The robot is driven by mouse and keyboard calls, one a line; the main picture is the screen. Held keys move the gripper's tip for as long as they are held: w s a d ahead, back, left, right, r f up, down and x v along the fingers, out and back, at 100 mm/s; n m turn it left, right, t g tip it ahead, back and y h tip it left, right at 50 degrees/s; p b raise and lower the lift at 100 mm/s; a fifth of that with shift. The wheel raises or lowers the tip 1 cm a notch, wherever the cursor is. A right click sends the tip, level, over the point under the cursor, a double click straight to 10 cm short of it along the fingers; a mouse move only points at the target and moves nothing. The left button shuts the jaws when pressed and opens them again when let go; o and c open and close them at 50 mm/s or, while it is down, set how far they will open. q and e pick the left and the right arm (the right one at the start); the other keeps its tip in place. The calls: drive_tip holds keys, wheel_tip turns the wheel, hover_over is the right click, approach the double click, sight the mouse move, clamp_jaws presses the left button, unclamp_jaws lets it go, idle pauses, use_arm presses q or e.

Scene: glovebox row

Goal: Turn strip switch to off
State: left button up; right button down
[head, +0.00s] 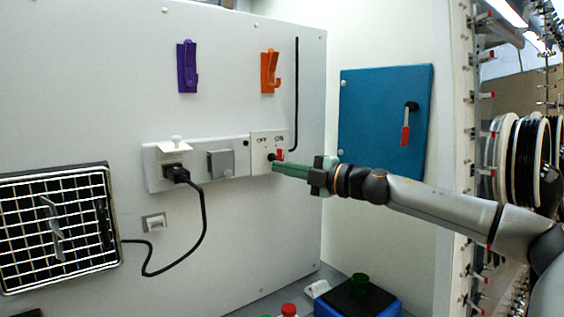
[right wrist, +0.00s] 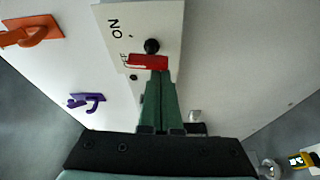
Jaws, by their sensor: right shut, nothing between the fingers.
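The power strip (head: 155,176) is mounted on the light grey panel. Its switch plate (head: 262,138) at the right end carries OFF and ON labels. A red lever (head: 280,155) sits by a black knob; in the right wrist view the red lever (right wrist: 148,61) lies beside the OFF label, next to the black knob (right wrist: 151,46). My right gripper (head: 280,169) is shut and empty, its green fingertips right at the lever. In the wrist view the fingertips (right wrist: 160,75) meet the lever's edge; I cannot tell if they touch. My left gripper is out of view.
A black plug (head: 177,173) with a cable sits in the strip, left of a grey cover (head: 221,163). Purple (head: 187,68) and orange (head: 270,72) hooks hang above. A blue panel (head: 385,105) with a red handle is at right, a wire grille (head: 55,228) at left.

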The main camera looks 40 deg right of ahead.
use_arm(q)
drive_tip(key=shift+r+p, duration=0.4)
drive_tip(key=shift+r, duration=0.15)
use_arm(e)
drive_tip(key=shift+d+r+n, duration=0.15)
drive_tip(key=shift+d+n, duration=0.2)
drive_tip(key=shift+n, duration=0.15)
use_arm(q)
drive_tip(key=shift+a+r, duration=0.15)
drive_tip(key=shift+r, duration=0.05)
